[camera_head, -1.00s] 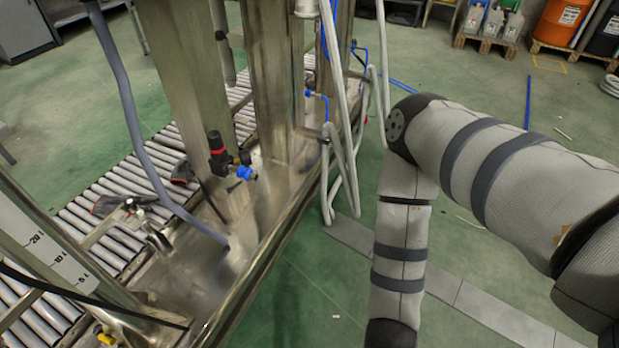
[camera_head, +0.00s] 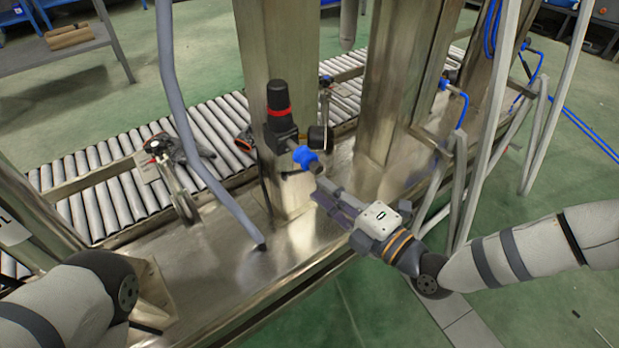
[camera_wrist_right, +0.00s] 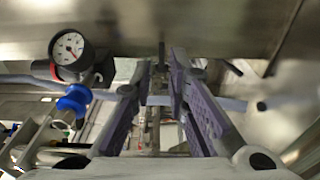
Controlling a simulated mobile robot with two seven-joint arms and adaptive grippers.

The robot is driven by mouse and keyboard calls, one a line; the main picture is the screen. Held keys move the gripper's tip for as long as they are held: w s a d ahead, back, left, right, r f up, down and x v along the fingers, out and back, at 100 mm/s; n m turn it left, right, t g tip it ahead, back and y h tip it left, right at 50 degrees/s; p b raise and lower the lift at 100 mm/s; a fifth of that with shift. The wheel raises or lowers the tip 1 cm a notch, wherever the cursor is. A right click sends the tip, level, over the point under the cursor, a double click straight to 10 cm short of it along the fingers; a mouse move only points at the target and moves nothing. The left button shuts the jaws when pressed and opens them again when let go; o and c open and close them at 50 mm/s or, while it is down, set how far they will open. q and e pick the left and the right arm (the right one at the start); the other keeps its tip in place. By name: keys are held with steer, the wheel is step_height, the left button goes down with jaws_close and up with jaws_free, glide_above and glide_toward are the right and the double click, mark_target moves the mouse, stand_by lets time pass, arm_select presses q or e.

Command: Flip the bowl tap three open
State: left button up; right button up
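A blue tap (camera_head: 306,158) sits beside a black regulator with a red ring (camera_head: 280,115) on the steel column. No number shows on it, so I cannot tell if it is tap three, nor how its handle is turned. My right gripper (camera_head: 319,192) is just below and right of this blue part, apart from it as far as I can see. In the right wrist view the gripper (camera_wrist_right: 161,65) has its fingers apart, with nothing seen between them. A blue part (camera_wrist_right: 73,100) shows left of the fingers there, below a round gauge (camera_wrist_right: 69,47). My left gripper is out of view.
A grey hose (camera_head: 175,110) hangs down to the steel base (camera_head: 225,275) left of the regulator. A roller conveyor (camera_head: 100,205) runs behind. Steel columns (camera_head: 415,60) and pale pipes (camera_head: 490,130) stand right. Green floor (camera_head: 400,310) is open in front.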

mark_target(304, 172)
steer(key=b+x, duration=0.1)
steer(key=x, duration=0.5)
steer(key=shift+w+a+f+b, duration=0.1)
steer(key=shift+w+a+b, duration=0.1)
steer(key=shift+b, duration=0.1)
jaws_close()
steer(key=n+g+y+b, duration=0.1)
steer(key=b, duration=0.1)
steer(key=w+f+n+g+y+b, duration=0.1)
steer(key=g+y+b, duration=0.1)
steer(key=b, duration=0.1)
steer(key=shift+n, duration=0.4)
steer(key=shift+r+n+g+b, duration=0.35)
steer(key=shift+g+b, duration=0.25)
steer(key=shift+b, duration=0.1)
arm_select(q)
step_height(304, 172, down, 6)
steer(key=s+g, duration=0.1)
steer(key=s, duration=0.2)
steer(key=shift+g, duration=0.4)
arm_select(e)
steer(key=shift+a+r+y, duration=0.1)
steer(key=shift+r+y, duration=0.05)
steer(key=shift+y, duration=0.15)
jaws_free()
